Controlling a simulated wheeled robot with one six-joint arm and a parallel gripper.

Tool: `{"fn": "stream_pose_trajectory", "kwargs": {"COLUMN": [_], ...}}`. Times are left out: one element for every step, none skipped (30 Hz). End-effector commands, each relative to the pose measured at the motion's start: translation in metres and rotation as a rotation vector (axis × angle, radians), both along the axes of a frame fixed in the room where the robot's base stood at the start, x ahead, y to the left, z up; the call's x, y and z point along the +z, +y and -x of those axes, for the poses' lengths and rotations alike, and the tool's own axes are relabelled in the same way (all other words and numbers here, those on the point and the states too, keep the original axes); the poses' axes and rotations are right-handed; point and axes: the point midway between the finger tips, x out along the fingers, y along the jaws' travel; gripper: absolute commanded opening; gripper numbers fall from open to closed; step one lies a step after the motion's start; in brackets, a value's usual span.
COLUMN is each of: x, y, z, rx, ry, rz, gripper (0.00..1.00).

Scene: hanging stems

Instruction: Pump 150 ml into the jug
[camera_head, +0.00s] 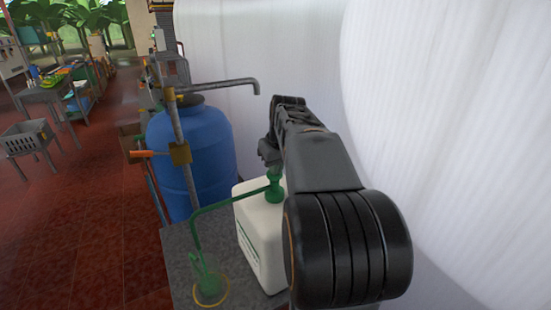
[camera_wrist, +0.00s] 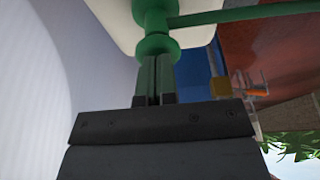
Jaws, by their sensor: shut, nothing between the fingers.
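The white container (camera_head: 262,235) stands on a grey bench top and carries a green pump (camera_head: 274,187). A green spout tube (camera_head: 225,203) runs left from the pump and bends down towards the jug. The small clear green jug (camera_head: 209,287) stands inside a yellow ring on the bench, below the tube. My gripper (camera_head: 268,155) is shut and empty, just above the pump head. In the wrist view, my closed fingers (camera_wrist: 155,62) point at the green pump (camera_wrist: 153,18), whose cap is at their tips. I cannot tell whether they touch. The liquid level in the jug is unclear.
A blue barrel (camera_head: 195,150) stands behind the bench, with a grey pipe (camera_head: 222,87) and an orange-handled valve (camera_head: 150,153) by it. White sheeting (camera_head: 270,60) closes off the right side. A grey crate (camera_head: 28,136) and open red floor lie left.

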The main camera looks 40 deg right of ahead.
Motion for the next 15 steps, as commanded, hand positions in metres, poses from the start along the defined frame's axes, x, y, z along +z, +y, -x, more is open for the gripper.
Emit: {"fn": "stream_pose_trajectory", "kwargs": {"x": [-0.003,-0.003,-0.003,-0.001,0.000,0.004,0.008,0.012,0.018,0.024,0.030,0.038,0.045,0.051,0.052], "y": [0.000,0.000,0.000,0.000,0.000,0.001,0.001,0.001,0.001,0.002,0.002,0.002,0.003,0.003,0.003], "z": [0.001,0.000,0.000,0.000,0.000,0.000,0.000,0.000,0.000,0.000,0.000,0.000,0.000,0.000,0.003], "rx": [0.000,0.000,0.000,0.000,0.000,0.001,0.001,0.002,0.002,0.003,0.004,0.004,0.005,0.005,0.005], "ry": [0.007,0.007,0.008,0.008,0.008,0.008,0.008,0.007,0.006,0.005,0.004,0.003,0.002,0.001,-0.001], "rz": [-0.004,-0.004,-0.004,-0.004,-0.004,-0.004,-0.004,-0.004,-0.003,-0.003,-0.003,-0.001,-0.001,-0.001,0.001], "gripper": [0.00,0.00,0.00,0.00,0.00,0.00,0.00,0.00,0.00,0.00,0.00,0.00,0.00,0.00,0.00]}}
